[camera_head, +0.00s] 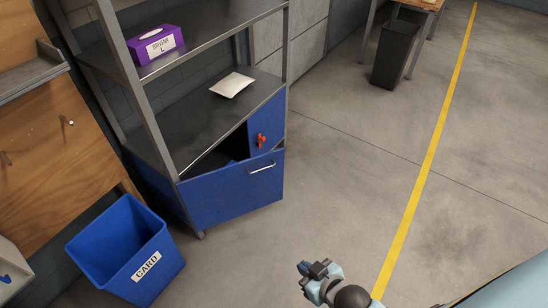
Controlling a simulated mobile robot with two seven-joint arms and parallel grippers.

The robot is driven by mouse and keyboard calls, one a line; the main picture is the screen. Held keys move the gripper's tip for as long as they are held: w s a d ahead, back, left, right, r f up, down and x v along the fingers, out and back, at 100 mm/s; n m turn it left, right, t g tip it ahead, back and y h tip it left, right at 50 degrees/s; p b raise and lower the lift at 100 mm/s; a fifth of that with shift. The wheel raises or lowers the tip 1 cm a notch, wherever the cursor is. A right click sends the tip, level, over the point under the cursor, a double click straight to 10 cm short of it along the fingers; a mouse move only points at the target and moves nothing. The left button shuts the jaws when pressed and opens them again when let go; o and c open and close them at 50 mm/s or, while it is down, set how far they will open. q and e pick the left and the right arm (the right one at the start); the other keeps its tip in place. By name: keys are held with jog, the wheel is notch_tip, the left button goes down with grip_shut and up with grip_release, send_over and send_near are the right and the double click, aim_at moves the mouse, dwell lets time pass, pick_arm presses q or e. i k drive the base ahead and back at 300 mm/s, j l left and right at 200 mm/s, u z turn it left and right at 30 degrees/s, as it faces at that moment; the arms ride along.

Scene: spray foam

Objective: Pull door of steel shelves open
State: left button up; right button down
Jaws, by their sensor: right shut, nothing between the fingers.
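The steel shelves (183,118) stand left of centre with a blue lower cabinet. The cabinet's blue door (225,192) faces me and carries a metal bar handle (262,168) near its upper right. A dark gap shows between the door's upper edge and the shelf above, so the door stands partly open; how it is hinged I cannot tell. My right gripper (312,270) is at the bottom centre, shut and empty, below and right of the handle and apart from the door. My left gripper is not in view.
A blue bin (148,266) labelled CARD stands left of the door. A purple box (155,45) and a white packet (232,84) lie on the shelves. A red-orange item (260,140) shows by the gap. Bare floor (345,185) lies right of the shelves.

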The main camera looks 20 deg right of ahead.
aim_at(216, 197)
jog(key=k+u, duration=0.1)
jog(key=u, duration=0.65)
jog(key=k+j+u, duration=0.1)
jog(key=u, duration=0.25)
jog(key=l+u, duration=0.25)
jog(key=l, duration=0.15)
jog(key=l+u, duration=0.3)
jog(key=l, duration=4.3)
jog(key=j, duration=0.2)
